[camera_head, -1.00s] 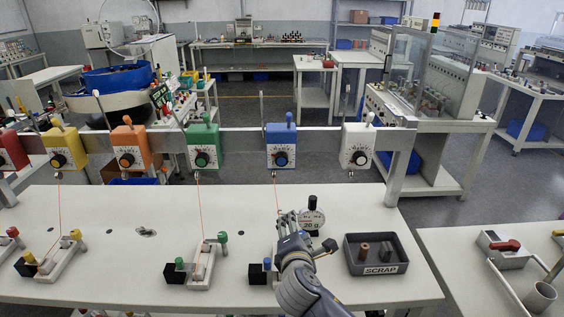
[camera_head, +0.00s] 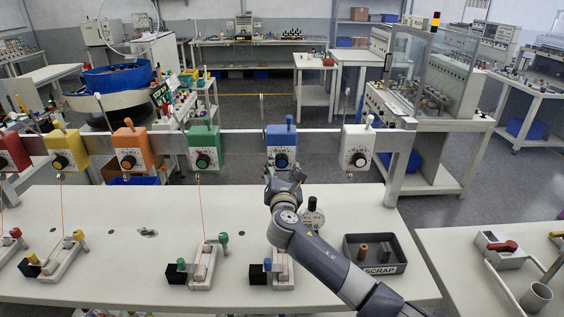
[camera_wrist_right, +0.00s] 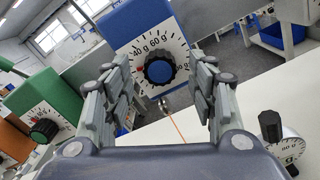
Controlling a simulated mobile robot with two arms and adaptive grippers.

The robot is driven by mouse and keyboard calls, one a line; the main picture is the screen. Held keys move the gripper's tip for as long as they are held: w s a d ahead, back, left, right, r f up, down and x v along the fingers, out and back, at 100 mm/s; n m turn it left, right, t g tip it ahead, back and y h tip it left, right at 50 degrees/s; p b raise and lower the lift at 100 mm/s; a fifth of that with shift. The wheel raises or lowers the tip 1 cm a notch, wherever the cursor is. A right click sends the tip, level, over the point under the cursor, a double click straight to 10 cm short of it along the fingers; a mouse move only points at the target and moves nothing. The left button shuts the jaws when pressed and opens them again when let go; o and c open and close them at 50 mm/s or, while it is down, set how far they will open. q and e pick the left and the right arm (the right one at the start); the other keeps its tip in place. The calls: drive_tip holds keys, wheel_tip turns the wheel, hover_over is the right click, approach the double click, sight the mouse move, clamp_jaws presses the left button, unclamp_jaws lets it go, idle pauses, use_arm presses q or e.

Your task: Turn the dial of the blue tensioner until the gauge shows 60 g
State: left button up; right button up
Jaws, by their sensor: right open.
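The blue tensioner (camera_head: 281,140) hangs on the grey rail, with a dark round dial on its white scale face. In the right wrist view the blue tensioner (camera_wrist_right: 146,22) is large, and its blue-capped dial (camera_wrist_right: 160,71) sits between and beyond my fingers. The scale shows 40 g and 60 g marks above the dial. My right gripper (camera_wrist_right: 160,92) is open, facing the dial, apart from it as far as I can tell. The round gauge (camera_head: 312,215) stands on the table, partly behind my arm; it also shows in the right wrist view (camera_wrist_right: 290,146), its reading not legible.
The green tensioner (camera_head: 203,147) and white tensioner (camera_head: 356,148) hang on either side along the rail (camera_head: 325,141). A thread runs down below the blue dial. The scrap tray (camera_head: 402,262) is right of my arm on the white table (camera_head: 120,215).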

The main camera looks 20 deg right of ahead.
sight(282, 161)
drive_tip(key=shift+x, duration=1.4)
drive_tip(key=c, duration=1.1)
